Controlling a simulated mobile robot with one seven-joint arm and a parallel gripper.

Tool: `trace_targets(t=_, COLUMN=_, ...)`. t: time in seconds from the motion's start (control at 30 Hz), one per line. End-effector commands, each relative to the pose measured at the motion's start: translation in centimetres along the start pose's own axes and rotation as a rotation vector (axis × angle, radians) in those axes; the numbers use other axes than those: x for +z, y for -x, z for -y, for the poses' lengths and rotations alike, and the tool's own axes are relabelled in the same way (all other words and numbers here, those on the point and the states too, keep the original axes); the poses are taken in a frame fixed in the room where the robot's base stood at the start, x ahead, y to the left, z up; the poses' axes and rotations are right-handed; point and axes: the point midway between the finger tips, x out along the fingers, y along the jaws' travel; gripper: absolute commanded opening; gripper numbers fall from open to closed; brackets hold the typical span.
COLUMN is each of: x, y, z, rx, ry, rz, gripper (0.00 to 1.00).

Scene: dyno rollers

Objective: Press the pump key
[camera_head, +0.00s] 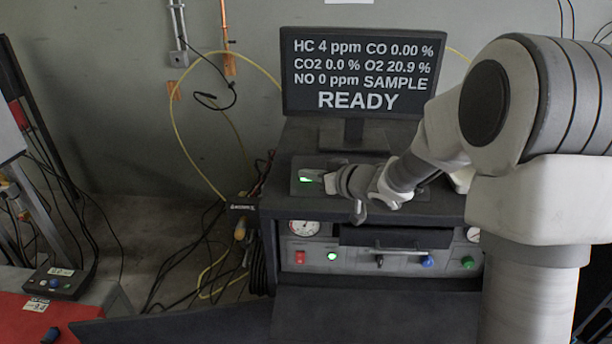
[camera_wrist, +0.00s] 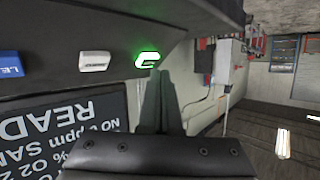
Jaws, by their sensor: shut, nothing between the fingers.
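A dark panel with a row of keys shows in the wrist view. A green-lit key (camera_wrist: 147,57) is at the right end of the row. Its label cannot be read, so I cannot tell for sure that it is the pump key. In the head view its green glow (camera_head: 306,176) is on the console top below the monitor. My gripper (camera_head: 328,182) is shut and empty, just right of the glow. In the wrist view its dark fingers (camera_wrist: 153,82) reach up to just under the lit key. I cannot tell whether they touch it.
A pale key (camera_wrist: 95,61) and a blue key (camera_wrist: 10,64) lie left of the lit one. The monitor (camera_head: 360,122) stands behind and reads READY. The console front (camera_head: 400,262) has gauges, a red switch (camera_head: 300,257) and a green lamp (camera_head: 332,256). Cables hang at the left.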

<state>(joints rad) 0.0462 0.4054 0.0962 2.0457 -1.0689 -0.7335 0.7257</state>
Motion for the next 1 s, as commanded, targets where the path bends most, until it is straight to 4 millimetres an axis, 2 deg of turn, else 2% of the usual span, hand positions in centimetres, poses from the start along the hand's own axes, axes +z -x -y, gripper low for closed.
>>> trace_targets(t=1.0, x=0.49, y=-0.65, z=-0.48, rx=0.000, ry=0.000, rz=0.000, gripper=0.00)
